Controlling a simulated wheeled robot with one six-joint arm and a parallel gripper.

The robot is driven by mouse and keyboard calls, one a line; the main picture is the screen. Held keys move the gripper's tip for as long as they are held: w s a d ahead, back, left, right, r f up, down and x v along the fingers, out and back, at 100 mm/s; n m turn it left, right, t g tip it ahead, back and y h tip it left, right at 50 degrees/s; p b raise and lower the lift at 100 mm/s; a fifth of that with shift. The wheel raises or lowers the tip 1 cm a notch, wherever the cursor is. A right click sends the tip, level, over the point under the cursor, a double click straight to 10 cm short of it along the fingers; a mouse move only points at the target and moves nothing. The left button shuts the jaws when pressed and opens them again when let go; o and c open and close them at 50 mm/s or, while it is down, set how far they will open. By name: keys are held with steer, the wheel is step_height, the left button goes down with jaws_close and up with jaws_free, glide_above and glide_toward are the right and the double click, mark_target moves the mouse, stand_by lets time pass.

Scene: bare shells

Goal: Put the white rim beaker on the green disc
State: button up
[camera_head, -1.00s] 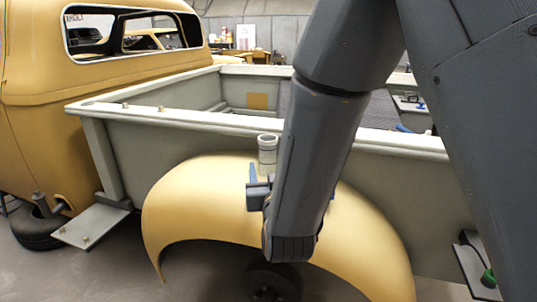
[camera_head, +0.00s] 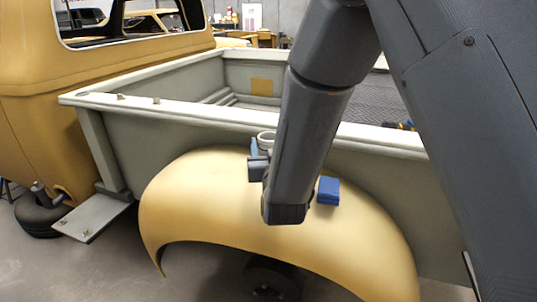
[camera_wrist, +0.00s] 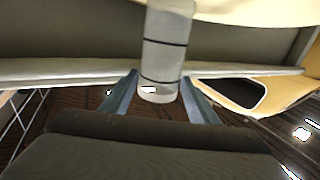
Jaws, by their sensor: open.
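The beaker (camera_head: 267,137) stands upright on the yellow fender, close to the grey truck-bed side. In the head view its pale rim shows above my gripper (camera_head: 262,150), which hides its lower part. In the wrist view the clear beaker (camera_wrist: 165,45) with dark bands lies between the two blue fingers of my gripper (camera_wrist: 160,78). The fingers are apart, one on each side, with a small gap visible near the tips; I cannot tell whether either touches it. No green disc shows in the current views.
The truck-bed rail (camera_head: 200,115) runs behind the beaker. A step plate (camera_head: 95,218) juts out at the left. My arm covers much of the right side.

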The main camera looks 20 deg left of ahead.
steer(key=shift+x, duration=1.15)
steer(key=c, duration=1.3)
steer(key=shift+r, duration=0.2)
